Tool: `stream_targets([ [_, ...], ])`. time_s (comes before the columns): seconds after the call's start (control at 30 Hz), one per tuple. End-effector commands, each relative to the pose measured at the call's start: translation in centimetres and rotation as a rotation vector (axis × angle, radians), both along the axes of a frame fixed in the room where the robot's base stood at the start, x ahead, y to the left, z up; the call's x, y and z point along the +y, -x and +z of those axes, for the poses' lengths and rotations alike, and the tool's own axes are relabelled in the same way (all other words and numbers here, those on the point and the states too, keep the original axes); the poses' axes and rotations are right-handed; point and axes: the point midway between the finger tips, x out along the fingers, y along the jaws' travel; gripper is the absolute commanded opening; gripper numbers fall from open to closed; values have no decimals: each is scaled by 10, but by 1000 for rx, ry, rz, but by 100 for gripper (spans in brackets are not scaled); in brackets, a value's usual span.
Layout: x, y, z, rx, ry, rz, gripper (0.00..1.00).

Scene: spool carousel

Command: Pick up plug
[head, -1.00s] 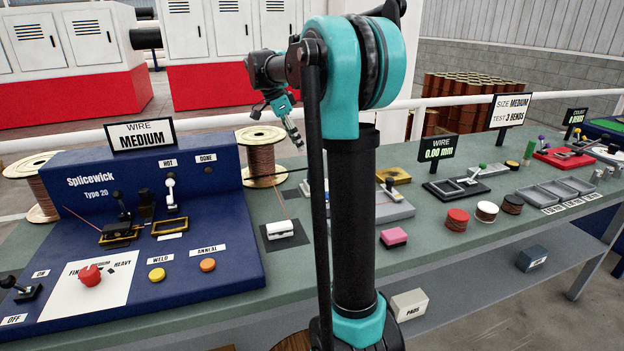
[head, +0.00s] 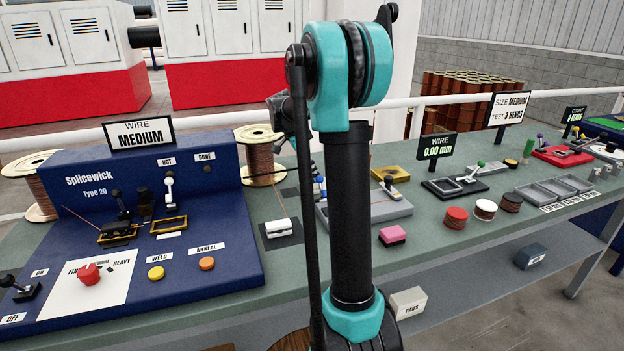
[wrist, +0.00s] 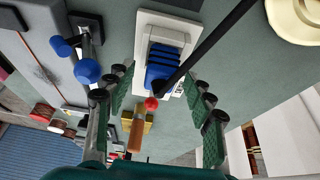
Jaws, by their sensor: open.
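My gripper (wrist: 158,86) is open in the wrist view, its green-padded fingers spread apart with nothing held. Between and beyond the fingertips is a blue ribbed piece (wrist: 163,62) on a white plate (wrist: 146,22); a black rod ending in a red ball crosses in front of it. An orange-brown handle (wrist: 135,134) on a yellow block shows lower, between the fingers. I cannot tell for certain which of these is the plug. In the head view my arm column hides most of the gripper and what lies below it.
Blue-knobbed levers (wrist: 87,70) stand close left of my fingers. A wire spool (head: 259,157) and the blue Splicewick machine (head: 215,262) are to the left.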

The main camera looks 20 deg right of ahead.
Motion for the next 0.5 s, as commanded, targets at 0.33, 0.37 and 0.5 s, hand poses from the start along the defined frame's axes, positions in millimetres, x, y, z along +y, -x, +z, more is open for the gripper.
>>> stream_targets([
  [0.33,-2,0,-4,0,0,0,46],
  [0.37,-1,0,-4,0,0,0,42],
  [0.5,-1,0,-4,0,0,0,25],
])
